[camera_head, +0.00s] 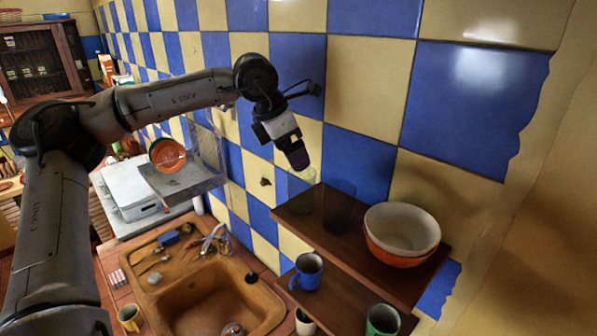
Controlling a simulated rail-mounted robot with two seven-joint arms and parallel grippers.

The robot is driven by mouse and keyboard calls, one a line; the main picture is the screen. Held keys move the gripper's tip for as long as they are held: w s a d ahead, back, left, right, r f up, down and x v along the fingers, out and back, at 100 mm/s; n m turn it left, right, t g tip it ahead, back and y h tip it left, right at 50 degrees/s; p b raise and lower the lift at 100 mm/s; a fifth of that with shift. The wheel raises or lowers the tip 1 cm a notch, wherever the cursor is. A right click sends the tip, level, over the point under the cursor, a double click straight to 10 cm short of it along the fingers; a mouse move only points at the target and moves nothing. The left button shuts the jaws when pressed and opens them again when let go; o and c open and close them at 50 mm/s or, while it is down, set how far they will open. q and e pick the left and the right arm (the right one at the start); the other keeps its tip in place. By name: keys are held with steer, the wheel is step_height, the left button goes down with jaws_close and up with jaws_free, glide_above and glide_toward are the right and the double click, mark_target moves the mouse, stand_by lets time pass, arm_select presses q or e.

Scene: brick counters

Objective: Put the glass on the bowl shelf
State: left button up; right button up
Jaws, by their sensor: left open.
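My left gripper (298,158) is above the left end of the bowl shelf (300,213), in front of the tiled wall; its jaws look open and empty. A faint, see-through greenish shape, likely the glass (303,176), shows just below the fingertips at the shelf's back left end; I cannot tell whether the gripper touches it. Another dark, see-through glass-like shape (338,207) stands on the same shelf, left of the bowls. A white bowl (402,226) sits in an orange bowl (400,259) on the shelf's right part. My right gripper is out of view.
A lower shelf (345,300) holds a blue mug (307,271) and a green cup (382,320). Below left is a brown sink (215,295) with a tap (212,240). A wire rack (205,150) with an orange plate (167,154) hangs on the wall behind my arm.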

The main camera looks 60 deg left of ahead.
arm_select(q)
steer(key=shift+v, duration=1.85)
steer(key=shift+a, duration=0.1)
